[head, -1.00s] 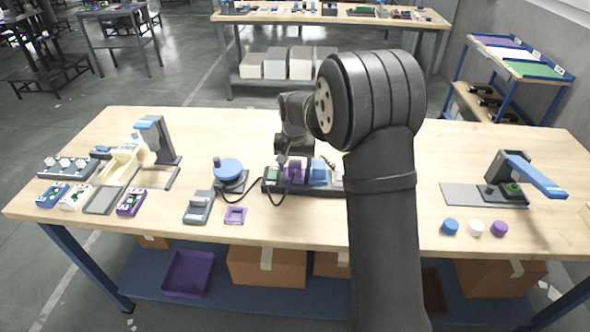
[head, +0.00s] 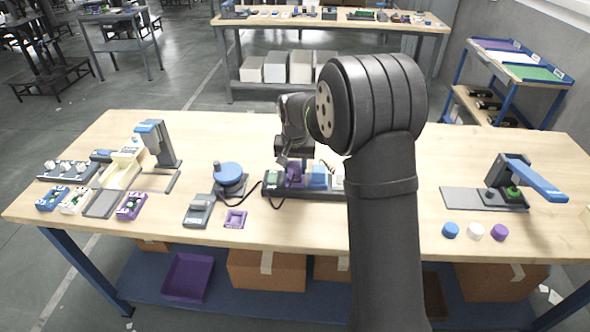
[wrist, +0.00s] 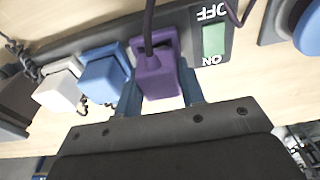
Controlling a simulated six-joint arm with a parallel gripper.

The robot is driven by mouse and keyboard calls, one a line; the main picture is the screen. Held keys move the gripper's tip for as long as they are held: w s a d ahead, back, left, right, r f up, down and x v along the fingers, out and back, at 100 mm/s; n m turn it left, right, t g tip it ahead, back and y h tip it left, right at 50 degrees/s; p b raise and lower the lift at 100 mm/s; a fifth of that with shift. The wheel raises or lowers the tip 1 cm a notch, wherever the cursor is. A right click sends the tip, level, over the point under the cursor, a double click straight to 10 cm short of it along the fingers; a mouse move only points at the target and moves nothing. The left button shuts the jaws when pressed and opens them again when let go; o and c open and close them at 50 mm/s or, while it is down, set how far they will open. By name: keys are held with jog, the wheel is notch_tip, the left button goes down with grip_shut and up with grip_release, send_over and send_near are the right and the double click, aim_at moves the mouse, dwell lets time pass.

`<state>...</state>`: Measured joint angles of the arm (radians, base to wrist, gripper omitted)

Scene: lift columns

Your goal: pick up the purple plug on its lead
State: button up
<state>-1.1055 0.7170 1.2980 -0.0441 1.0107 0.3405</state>
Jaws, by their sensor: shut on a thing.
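The purple plug (wrist: 158,80) stands at the power strip (wrist: 115,28), between the green switch and the blue plug. Its purple lead (wrist: 149,28) runs up from it in the wrist view. My gripper (wrist: 162,88) has one finger on each side of the plug and is shut on it. Whether the plug is still seated in the strip is hard to tell. In the head view the purple plug (head: 294,173) is partly hidden by my gripper and wrist.
A blue plug (wrist: 103,72) and a white plug (wrist: 58,90) stand close beside the purple one. The green switch (wrist: 214,40) is on its other side. A blue-topped round device (head: 229,173) stands left of the strip, with a dark cable (head: 254,190) between.

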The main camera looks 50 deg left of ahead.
notch_tip(320, 180, up, 3)
jog(key=shift+f, duration=0.15)
jog(key=w+d+r, duration=0.6)
jog(key=d+r, duration=0.4)
jog(key=r, duration=0.2)
dwell(0.9)
jog(key=shift+d+r, duration=0.1)
jog(key=shift+r, duration=0.05)
jog(key=shift+s, duration=0.1)
dwell(0.3)
jog(key=s+a, duration=0.6)
jog(key=s, duration=0.7)
jog(key=s+a, duration=0.5)
jog(key=s, duration=0.9)
jog(key=shift+w+f, duration=0.2)
jog(key=shift+f, duration=8.45)
